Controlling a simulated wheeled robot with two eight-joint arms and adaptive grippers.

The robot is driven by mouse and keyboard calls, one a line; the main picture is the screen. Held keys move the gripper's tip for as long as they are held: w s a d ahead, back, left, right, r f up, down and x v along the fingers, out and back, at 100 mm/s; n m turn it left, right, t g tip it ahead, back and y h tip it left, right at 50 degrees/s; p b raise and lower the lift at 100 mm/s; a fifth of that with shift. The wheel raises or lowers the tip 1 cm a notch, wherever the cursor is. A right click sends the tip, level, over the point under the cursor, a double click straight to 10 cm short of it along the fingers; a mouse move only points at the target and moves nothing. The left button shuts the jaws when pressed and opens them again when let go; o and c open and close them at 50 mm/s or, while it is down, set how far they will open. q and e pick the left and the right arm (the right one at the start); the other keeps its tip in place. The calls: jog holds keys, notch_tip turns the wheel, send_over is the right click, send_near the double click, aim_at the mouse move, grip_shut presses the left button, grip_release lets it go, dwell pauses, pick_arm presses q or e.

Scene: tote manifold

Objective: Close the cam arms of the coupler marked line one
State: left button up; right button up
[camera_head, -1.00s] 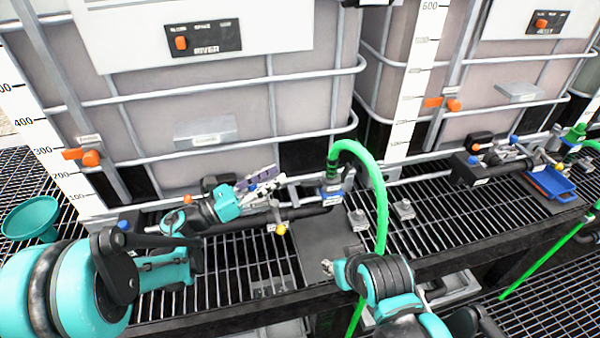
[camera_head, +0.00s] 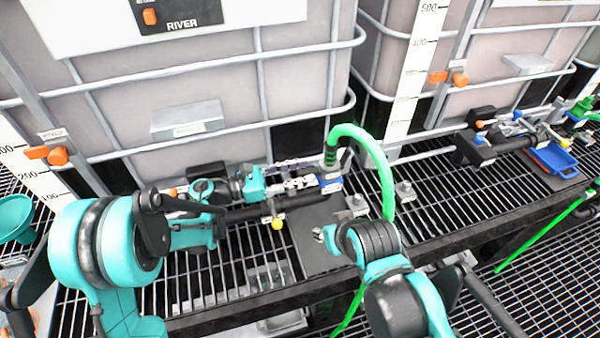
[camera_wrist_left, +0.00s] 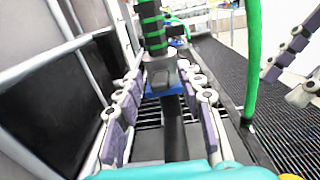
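In the head view a coupler with a blue body (camera_head: 329,184) sits at the lower end of a green hose (camera_head: 376,160), on the pipe in front of the near tote. Its marking is too small to read. My left gripper (camera_head: 294,180) reaches it from the left. In the left wrist view the open left gripper (camera_wrist_left: 163,112) has one purple-padded finger on each side of the blue coupler (camera_wrist_left: 160,87). Contact and the cam arms' position cannot be made out. My right gripper (camera_head: 322,234) is in front of the coupler, its fingers mostly hidden.
A yellow knob (camera_head: 278,224) is below the pipe. A dark plate (camera_head: 312,255) lies on the grating under the coupler. A second coupler station with a blue tray (camera_head: 553,160) stands at the right. The tote's cage bars (camera_head: 220,143) are close behind the left gripper.

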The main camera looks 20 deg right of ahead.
pick_arm(q)
grip_shut()
jog(key=shift+r, duration=0.1)
jog(key=shift+d+r+y+p, duration=0.1)
jog(key=shift+r+y+p, duration=0.3)
jog(key=shift+p, duration=0.45)
jog(key=y+p, duration=0.2)
jog(key=p, duration=0.1)
jog(key=d+r+y+p, duration=0.1)
jog(key=y+p, duration=0.1)
jog(key=p, duration=0.1)
jog(key=d+r+y+p, duration=0.1)
jog(key=y+p, duration=0.1)
jog(key=shift+r+y+p, duration=0.2)
jog(key=shift+y+p, duration=0.2)
jog(key=y+p, duration=0.1)
jog(key=d+y+p, duration=0.1)
jog(key=shift+w+r+g+y, duration=0.1)
jog(key=shift+r+g+y, duration=0.05)
jog(key=shift+g+y, duration=0.2)
jog(key=shift+d+y+p, duration=0.2)
jog(key=shift+y+p, duration=0.4)
jog(key=shift+y, duration=0.25)
